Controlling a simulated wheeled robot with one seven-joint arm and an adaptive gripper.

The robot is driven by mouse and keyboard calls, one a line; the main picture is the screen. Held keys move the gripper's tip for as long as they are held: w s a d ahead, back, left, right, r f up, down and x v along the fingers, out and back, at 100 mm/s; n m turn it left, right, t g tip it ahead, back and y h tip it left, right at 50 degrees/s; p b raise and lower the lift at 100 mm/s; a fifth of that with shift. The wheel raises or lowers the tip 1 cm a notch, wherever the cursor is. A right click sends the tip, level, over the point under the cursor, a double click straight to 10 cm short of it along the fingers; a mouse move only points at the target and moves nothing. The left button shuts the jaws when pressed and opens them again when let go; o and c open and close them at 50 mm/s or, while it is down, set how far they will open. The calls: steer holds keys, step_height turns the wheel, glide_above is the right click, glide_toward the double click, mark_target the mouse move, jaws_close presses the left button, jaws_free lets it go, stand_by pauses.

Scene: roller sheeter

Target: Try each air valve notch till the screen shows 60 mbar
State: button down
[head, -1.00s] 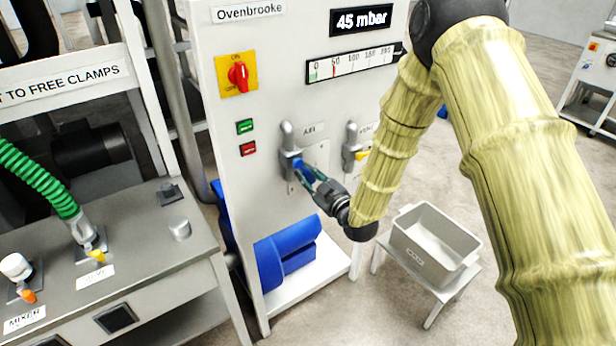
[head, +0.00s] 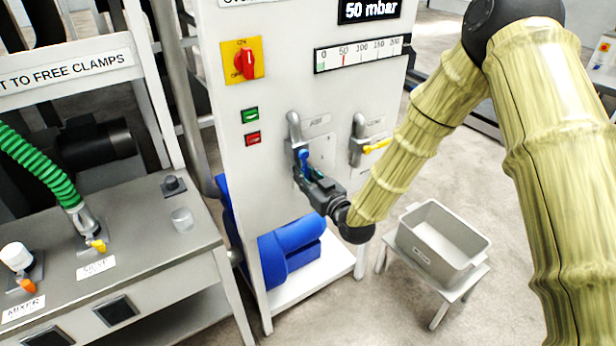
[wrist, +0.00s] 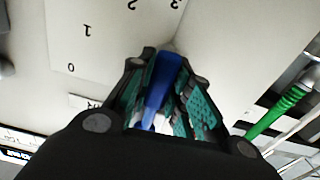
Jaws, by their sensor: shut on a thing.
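The screen (head: 368,10) at the top of the white cabinet reads 50 mbar. The air valve (head: 295,133) is a grey pipe fitting on the cabinet front with a blue handle (head: 303,157). My gripper (head: 308,172) is shut on this blue handle. In the wrist view the blue handle (wrist: 160,80) stands between the two green-padded fingers. A notch plate (wrist: 95,35) beside it shows the numbers 0, 1, 2 and 3, upside down. The handle's exact notch is hard to tell.
A second valve with a yellow handle (head: 377,146) is just right of the gripper. A red rotary switch (head: 244,63), a green button (head: 250,115) and a red button (head: 252,138) are to the left. A grey bin (head: 440,238) stands on a stool at lower right.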

steer(key=shift+s+a+m, duration=0.2)
steer(key=shift+m, duration=0.2)
steer(key=shift+f, duration=0.1)
steer(key=c, duration=1.3)
jaws_free()
steer(key=shift+a, duration=0.1)
steer(key=shift+s, duration=0.1)
steer(key=v, duration=1.2)
